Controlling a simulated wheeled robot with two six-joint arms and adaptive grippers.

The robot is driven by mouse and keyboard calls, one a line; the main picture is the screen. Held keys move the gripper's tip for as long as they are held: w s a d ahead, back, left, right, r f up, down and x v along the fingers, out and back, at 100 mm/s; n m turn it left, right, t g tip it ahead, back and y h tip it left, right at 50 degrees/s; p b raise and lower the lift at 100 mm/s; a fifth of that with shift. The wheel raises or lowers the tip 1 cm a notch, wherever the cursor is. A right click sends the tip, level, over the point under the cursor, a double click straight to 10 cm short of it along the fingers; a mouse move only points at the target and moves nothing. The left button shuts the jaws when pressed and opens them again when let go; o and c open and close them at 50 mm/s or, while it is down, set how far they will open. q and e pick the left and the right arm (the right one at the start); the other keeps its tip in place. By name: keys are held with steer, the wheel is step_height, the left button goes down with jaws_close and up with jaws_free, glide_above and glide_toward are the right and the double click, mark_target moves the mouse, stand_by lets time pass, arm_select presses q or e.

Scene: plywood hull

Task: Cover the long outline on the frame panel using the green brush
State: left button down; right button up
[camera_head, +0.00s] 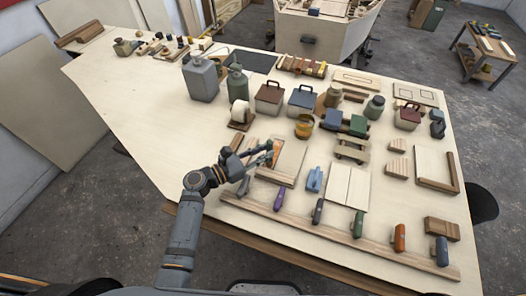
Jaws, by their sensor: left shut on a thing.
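My left gripper (268,151) reaches in from the left and is shut on a small tool with an orange-brown part (276,152), mostly hidden by the fingers. It is over the left edge of a pale panel with a wooden strip (288,160); I cannot tell if they touch. A green-handled tool (357,223), perhaps the green brush, stands at the front wooden rail. Another panel with an L-shaped wooden edge (434,168) lies at the right. I cannot make out which is the frame panel. A thin outline shows on a board (356,80) at the back. My right gripper is out of view.
Purple (279,200), orange (399,237) and blue (441,250) handles stand along the front rail (300,226). A blue object (314,179) is just right of the gripper. Cans, boxes and a tape roll (240,112) crowd behind.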

arm_select(q)
steer(key=shift+f, duration=0.25)
steer(key=shift+w, duration=0.1)
steer(key=shift+w+d, duration=0.3)
steer(key=shift+w, duration=0.6)
steer(key=shift+b, duration=0.3)
steer(key=shift+w+d, duration=0.3)
steer(key=shift+w, duration=0.6)
steer(key=shift+w+d+b, duration=0.3)
steer(key=shift+w+b, duration=0.2)
steer(key=shift+w, duration=0.45)
steer(key=shift+w+d+b, duration=0.3)
steer(key=shift+w+b, duration=0.1)
steer(key=shift+w, duration=0.55)
